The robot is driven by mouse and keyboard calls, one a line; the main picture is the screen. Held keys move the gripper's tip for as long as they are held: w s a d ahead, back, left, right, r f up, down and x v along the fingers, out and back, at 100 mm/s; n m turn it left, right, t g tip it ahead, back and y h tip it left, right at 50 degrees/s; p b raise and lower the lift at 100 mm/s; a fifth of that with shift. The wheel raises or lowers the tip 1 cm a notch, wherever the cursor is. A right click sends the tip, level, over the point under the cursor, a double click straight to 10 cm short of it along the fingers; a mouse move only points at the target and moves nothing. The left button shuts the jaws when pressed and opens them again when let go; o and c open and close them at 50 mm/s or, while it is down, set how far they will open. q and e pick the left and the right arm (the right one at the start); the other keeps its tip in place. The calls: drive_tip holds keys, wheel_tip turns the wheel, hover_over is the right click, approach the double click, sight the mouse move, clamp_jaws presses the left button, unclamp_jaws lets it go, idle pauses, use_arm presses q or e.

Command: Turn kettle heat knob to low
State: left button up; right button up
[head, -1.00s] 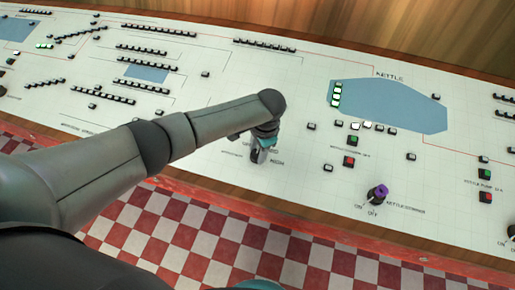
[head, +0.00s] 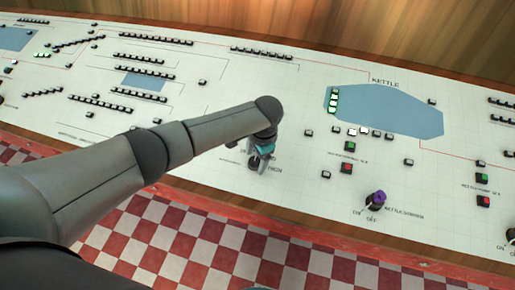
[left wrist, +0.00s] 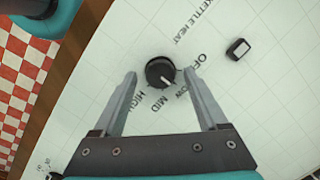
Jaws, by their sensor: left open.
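The kettle heat knob (left wrist: 160,72) is round and black with a white pointer line, in the middle of the left wrist view. Its pointer slants down-right in that view, towards the space between the LOW and MID marks. OFF, LOW, MID and HIGH are printed around it, with KETTLE HEAT nearby. My left gripper (left wrist: 159,74) is open, with one finger on each side of the knob; whether they touch it I cannot tell. In the head view my left gripper (head: 257,161) points down at the panel and hides most of the knob.
The white panel (head: 215,105) carries many small buttons. A blue kettle outline (head: 385,110) lies to the right. A purple-topped knob (head: 377,199) marked ON and OFF is right of my gripper. A small square button (left wrist: 238,49) lies near the heat knob. Checkered floor (head: 225,255) is in front.

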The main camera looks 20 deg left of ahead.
use_arm(q)
wheel_tip(320, 180, up, 15)
drive_tip(key=d+p, duration=0.2)
drive_tip(key=shift+s+p, duration=0.4)
drive_tip(key=shift+s, duration=0.05)
drive_tip(key=shift+f, duration=0.15)
